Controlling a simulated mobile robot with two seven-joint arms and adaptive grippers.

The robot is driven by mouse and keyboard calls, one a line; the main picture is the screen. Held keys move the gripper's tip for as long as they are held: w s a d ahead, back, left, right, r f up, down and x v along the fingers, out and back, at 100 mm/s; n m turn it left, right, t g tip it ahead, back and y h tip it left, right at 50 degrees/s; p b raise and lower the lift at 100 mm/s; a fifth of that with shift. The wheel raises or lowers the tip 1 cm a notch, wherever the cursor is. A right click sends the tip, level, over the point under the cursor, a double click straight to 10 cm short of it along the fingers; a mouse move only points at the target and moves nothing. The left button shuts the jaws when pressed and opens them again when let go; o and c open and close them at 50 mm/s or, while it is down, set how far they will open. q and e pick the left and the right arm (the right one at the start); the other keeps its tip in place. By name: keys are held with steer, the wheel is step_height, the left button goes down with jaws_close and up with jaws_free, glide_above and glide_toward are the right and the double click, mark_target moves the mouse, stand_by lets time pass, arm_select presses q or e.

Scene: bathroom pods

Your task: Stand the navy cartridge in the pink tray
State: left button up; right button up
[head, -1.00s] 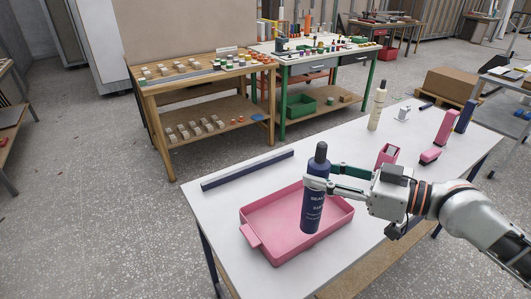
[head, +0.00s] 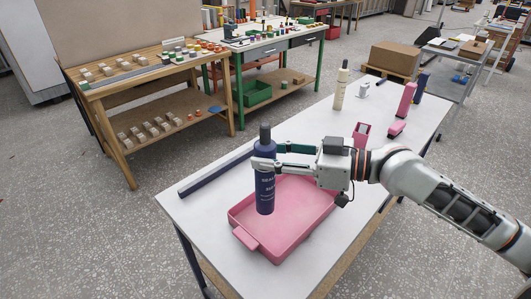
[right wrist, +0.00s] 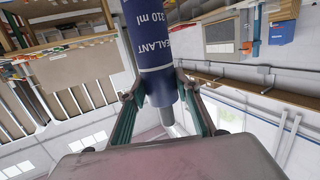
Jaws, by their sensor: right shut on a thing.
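The navy cartridge (head: 265,190) is upright with its dark nozzle end up, in the head view. My right gripper (head: 264,160) is shut around its upper part. The pink tray (head: 285,247) lies on the white table, and the cartridge's lower end shows against the tray's left side. I cannot tell whether the base touches the tray or hangs above it. In the right wrist view the cartridge (right wrist: 150,40) shows between the two fingers (right wrist: 165,100), with white lettering and its nozzle toward the palm side. My left gripper is not in view.
A long navy bar (head: 215,174) lies left of the tray on the white table (head: 318,120). Farther back stand a cream bottle (head: 341,88), a pink open box (head: 361,134), a pink block (head: 397,129) and tall pink (head: 407,99) and navy (head: 421,86) pieces.

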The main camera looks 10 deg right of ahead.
mark_target(269, 186)
step_height(269, 186, down, 7)
steer(key=b, duration=0.5)
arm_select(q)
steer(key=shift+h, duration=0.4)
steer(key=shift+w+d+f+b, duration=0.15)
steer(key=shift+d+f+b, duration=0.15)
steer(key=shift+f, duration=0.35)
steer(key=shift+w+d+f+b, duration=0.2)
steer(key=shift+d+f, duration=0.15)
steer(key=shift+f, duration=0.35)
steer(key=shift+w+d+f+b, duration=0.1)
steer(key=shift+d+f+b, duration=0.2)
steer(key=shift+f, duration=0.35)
arm_select(e)
steer(key=shift+f, duration=0.7)
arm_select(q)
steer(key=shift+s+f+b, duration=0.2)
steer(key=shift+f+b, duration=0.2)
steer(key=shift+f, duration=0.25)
arm_select(e)
steer(key=shift+f, duration=0.55)
steer(key=o, duration=1.2)
